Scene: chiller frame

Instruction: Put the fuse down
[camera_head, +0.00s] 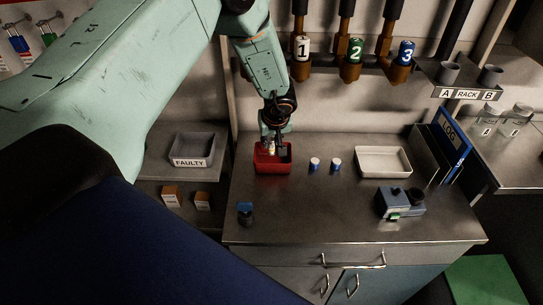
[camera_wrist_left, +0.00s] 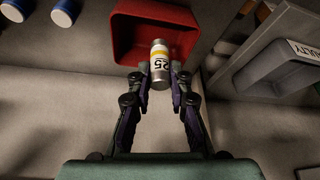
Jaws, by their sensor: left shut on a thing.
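The fuse (camera_wrist_left: 160,64) is a small silver cylinder with a white and yellow band marked 25. My left gripper (camera_wrist_left: 161,78) is shut on it, with one finger on each side. In the wrist view the fuse overlaps the opening of the red tray (camera_wrist_left: 205,18); I cannot tell whether it touches the tray. In the head view my left gripper (camera_head: 274,148) points down over the red tray (camera_head: 272,170), and the fuse (camera_head: 271,148) shows only as a small pale bit between the fingers. My right gripper is not in view.
Two white-and-blue caps (camera_head: 314,164) stand right of the red tray, then an empty white tray (camera_head: 383,162). A blue-grey device (camera_head: 400,203) and a small dark blue item (camera_head: 245,211) are nearer the front. A grey FAULTY bin (camera_head: 192,151) stands left. The front middle counter is clear.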

